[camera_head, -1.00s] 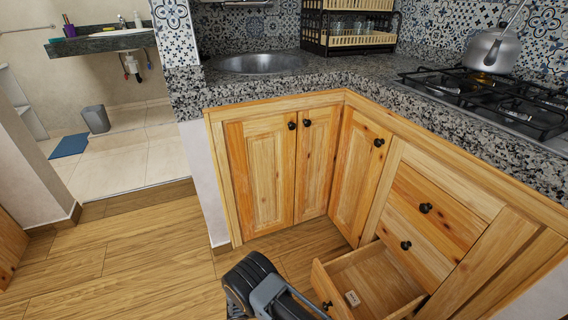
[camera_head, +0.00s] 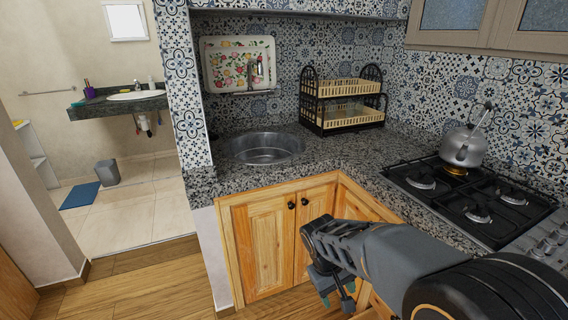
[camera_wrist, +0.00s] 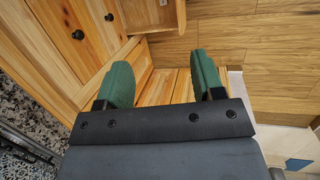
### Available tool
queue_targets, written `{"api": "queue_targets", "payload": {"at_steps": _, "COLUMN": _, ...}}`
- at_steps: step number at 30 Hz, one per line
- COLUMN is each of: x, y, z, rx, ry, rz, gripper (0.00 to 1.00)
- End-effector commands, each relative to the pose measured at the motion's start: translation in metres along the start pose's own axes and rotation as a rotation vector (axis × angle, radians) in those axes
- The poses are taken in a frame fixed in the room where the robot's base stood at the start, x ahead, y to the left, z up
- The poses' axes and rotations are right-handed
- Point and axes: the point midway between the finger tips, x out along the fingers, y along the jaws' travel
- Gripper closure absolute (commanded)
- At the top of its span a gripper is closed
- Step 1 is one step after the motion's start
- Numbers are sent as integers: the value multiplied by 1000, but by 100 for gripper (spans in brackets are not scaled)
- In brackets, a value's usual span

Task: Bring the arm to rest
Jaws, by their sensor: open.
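My gripper (camera_head: 334,290) hangs in front of the wooden corner cabinets (camera_head: 262,240) in the head view, with my arm reaching in from the lower right. In the wrist view its two green fingers (camera_wrist: 163,86) stand wide apart with nothing between them. An open drawer (camera_wrist: 150,14) shows beyond the fingers at the top of the wrist view. My arm hides the drawers in the head view.
A granite counter (camera_head: 215,180) holds a round sink (camera_head: 266,148), a dish rack (camera_head: 343,105) and a black gas stove (camera_head: 470,200) with a kettle (camera_head: 464,147). Wooden floor (camera_head: 150,290) lies clear at the lower left. A washroom opens at the left.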

Motion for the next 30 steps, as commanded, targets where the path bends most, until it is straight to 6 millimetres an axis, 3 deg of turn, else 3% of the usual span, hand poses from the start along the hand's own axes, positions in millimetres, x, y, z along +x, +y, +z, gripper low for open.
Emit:
{"api": "queue_targets", "payload": {"at_steps": 1, "x": -33, "y": 12, "z": 16, "rx": 50, "ry": 52, "rz": -28, "gripper": 38}}
{"api": "queue_targets", "payload": {"at_steps": 3, "x": -56, "y": 20, "z": 34, "rx": 112, "ry": 119, "rz": -67, "gripper": 38}}
{"api": "queue_targets", "payload": {"at_steps": 9, "x": -109, "y": 36, "z": 74, "rx": 263, "ry": 293, "rz": -148, "gripper": 38}}
{"api": "queue_targets", "payload": {"at_steps": 12, "x": -126, "y": 40, "z": 88, "rx": 319, "ry": 360, "rz": -172, "gripper": 38}}
{"api": "queue_targets", "payload": {"at_steps": 18, "x": -143, "y": 45, "z": 104, "rx": 387, "ry": 442, "rz": -199, "gripper": 38}}
{"api": "queue_targets", "payload": {"at_steps": 29, "x": -145, "y": 45, "z": 107, "rx": 403, "ry": 464, "rz": -206, "gripper": 38}}
{"api": "queue_targets", "payload": {"at_steps": 30, "x": -145, "y": 45, "z": 107, "rx": 403, "ry": 464, "rz": -206, "gripper": 42}}
